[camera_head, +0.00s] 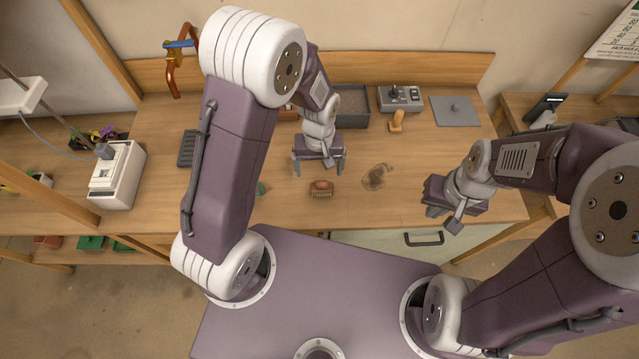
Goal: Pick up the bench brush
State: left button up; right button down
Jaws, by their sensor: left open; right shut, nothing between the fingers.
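A small reddish-brown brush-like block (321,188), which looks like the bench brush, lies on the wooden bench near its front edge. My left gripper (318,169) is open and empty, with its fingers pointing down just behind the block in the picture. I cannot tell its exact height above the bench. My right gripper (442,214) is shut and empty, over the front right part of the bench, well to the right of the block.
Behind stand a grey tray (353,107), a control box (400,98), an orange-brown handled piece (397,121) and a grey plate (455,111). A white machine (117,176) stands left.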

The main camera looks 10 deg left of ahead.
aim_at(322, 182)
pick_arm(q)
jog(key=f, duration=0.2)
jog(key=w+d+f, duration=0.1)
jog(key=f, duration=0.1)
jog(key=shift+f, duration=0.1)
jog(key=shift+s+a+f+p, duration=0.1)
jog(key=shift+f+p, duration=0.05)
jog(key=shift+p, duration=0.25)
jog(key=f, duration=0.2)
jog(key=f+p, duration=0.1)
jog(key=f, duration=0.1)
jog(key=shift+s+a, duration=0.1)
jog(key=shift+s, duration=0.2)
jog(key=shift+w+f, duration=0.25)
jog(key=shift+f, duration=0.2)
jog(key=shift+s+r, duration=0.1)
jog(key=shift+s, duration=0.05)
jog(key=c, duration=1.3)
jog(key=shift+c, duration=1)
jog(key=shift+r, duration=0.5)
notch_tip(322, 182, up, 3)
jog(key=shift+f+b, duration=0.1)
jog(key=shift+b, duration=0.4)
jog(key=s+d+r+b, duration=0.1)
jog(key=s+d+r, duration=0.6)
jog(key=s+d, duration=0.1)
jog(key=shift+s+b, duration=0.3)
pick_arm(e)
jog(key=shift+w+d+f, duration=0.35)
jog(key=shift+f, duration=0.15)
